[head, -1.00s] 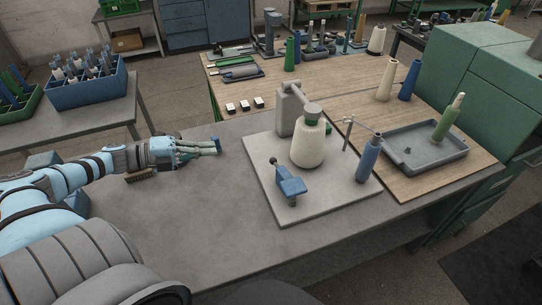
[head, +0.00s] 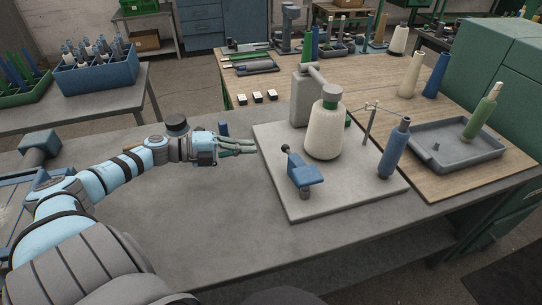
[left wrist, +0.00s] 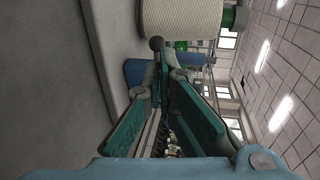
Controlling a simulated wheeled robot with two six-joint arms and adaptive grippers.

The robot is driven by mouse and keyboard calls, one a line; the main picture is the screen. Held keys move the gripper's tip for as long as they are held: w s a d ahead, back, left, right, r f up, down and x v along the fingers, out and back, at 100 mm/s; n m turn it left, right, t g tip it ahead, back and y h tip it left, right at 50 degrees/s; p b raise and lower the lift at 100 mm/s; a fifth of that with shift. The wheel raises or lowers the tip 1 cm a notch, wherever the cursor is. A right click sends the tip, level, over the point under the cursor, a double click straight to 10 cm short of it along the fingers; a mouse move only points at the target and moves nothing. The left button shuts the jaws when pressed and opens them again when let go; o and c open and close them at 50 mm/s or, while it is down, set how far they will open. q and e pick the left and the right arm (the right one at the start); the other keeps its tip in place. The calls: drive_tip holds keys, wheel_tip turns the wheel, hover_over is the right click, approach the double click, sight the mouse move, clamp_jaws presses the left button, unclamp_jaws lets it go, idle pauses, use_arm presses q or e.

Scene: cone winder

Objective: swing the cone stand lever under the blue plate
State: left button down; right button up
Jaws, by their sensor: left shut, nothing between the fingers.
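The blue plate (head: 305,175) sits low at the front of the grey base (head: 300,212). A dark lever with a round knob (head: 286,149) rises at the plate's back left corner; its lower part is hidden. A cream yarn cone (head: 325,130) stands behind them. My left gripper (head: 255,147) is shut and empty, low at the base's left edge, apart from the lever. In the left wrist view the fingertips (left wrist: 162,75) point toward the knob (left wrist: 156,43), with the blue plate (left wrist: 136,72) and the cone (left wrist: 180,15) beyond. My right gripper is not in view.
A grey post with an arm (head: 304,98) stands behind the cone. A blue bobbin (head: 394,150) and a thin guide stand (head: 370,125) are on the right. A small blue object (head: 223,129) is behind my left gripper.

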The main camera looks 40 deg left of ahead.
sight(282, 147)
use_arm(q)
drive_tip(key=b+x, duration=0.1)
drive_tip(key=x, duration=0.6)
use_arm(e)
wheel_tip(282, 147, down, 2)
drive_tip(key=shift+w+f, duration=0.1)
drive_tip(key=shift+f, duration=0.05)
use_arm(q)
drive_tip(key=shift+w, duration=0.15)
drive_tip(key=shift+w+d+r, duration=0.1)
drive_tip(key=shift+w+d, duration=0.05)
drive_tip(key=shift+w, duration=0.7)
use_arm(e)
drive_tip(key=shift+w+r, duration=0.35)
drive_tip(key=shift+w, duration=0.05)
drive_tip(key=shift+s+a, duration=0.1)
use_arm(q)
drive_tip(key=shift+s, duration=0.1)
